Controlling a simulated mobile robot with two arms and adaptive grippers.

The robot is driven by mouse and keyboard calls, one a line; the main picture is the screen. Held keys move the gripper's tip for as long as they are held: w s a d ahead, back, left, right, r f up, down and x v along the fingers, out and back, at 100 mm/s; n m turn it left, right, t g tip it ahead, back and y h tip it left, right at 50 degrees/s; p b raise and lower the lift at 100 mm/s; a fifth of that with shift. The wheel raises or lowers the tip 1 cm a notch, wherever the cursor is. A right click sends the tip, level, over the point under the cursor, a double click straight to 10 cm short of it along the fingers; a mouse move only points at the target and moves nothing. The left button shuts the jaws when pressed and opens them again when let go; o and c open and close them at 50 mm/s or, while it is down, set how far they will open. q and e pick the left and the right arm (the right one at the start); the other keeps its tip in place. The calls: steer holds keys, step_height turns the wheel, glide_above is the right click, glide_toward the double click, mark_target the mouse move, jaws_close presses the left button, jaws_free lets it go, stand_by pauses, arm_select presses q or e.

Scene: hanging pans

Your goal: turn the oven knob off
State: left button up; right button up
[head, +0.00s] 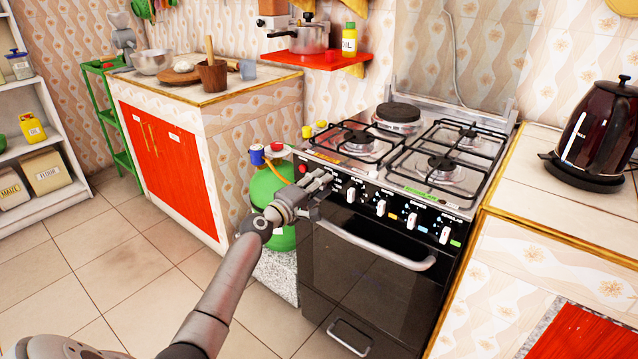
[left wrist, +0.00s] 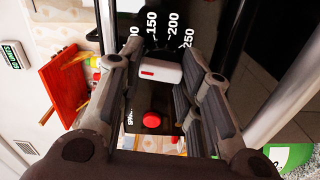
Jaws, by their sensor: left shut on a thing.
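The black oven (head: 350,262) stands at the centre of the head view, with a row of white knobs on its front panel. My left gripper (head: 324,184) is at the left end of this panel and covers the knob there. In the left wrist view, the oven knob (left wrist: 160,72) is white with a red mark, beside the printed numbers 150, 200 and 250. My left gripper (left wrist: 163,62) has its fingers on both sides of this knob and is shut on it. A red button (left wrist: 152,118) sits beside the knob. My right gripper is out of view.
The oven door handle (head: 375,246) runs just below the knobs. A green gas cylinder (head: 271,195) stands left of the oven. A black kettle (head: 597,135) is on the right counter. The tiled floor (head: 130,255) at the left is clear.

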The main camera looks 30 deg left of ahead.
arm_select(q)
steer(key=shift+n, duration=0.7)
steer(key=o, duration=1)
steer(key=shift+a, duration=0.1)
steer(key=s, duration=1.2)
steer(key=shift+a, duration=0.4)
